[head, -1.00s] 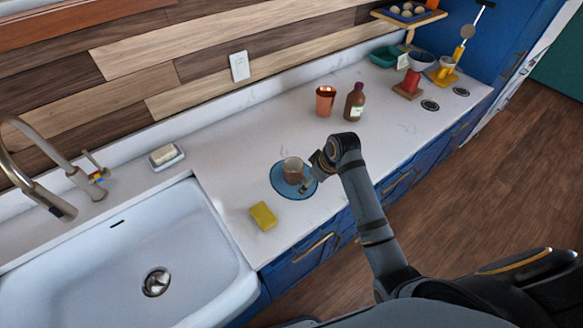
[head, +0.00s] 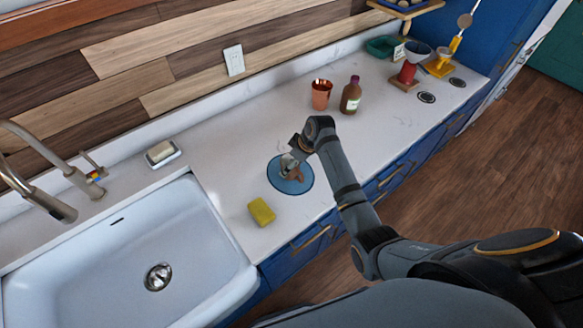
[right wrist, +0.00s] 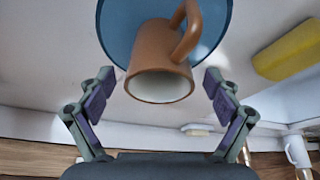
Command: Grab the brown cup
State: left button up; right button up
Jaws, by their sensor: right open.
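The brown cup (right wrist: 160,55) is on a round blue mat or plate (right wrist: 116,28) on the counter. Its mouth and handle show clearly in the right wrist view. In the head view the cup (head: 297,175) is partly hidden behind my right gripper (head: 291,164), over the blue disc (head: 304,186). My right gripper (right wrist: 161,82) is open, with one finger on each side of the cup. Gaps show between both fingers and the cup. My left gripper is not in view.
A yellow sponge (head: 261,212) lies near the disc, by the sink (head: 120,250). A copper cup (head: 321,95) and a brown bottle (head: 351,96) stand farther back. A soap dish (head: 163,155) is by the wall. The counter between is clear.

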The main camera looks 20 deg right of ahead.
jog(key=shift+p+x, duration=0.35)
jog(key=shift+x, duration=1.6)
jog(key=shift+r, duration=0.1)
jog(key=c, duration=1.4)
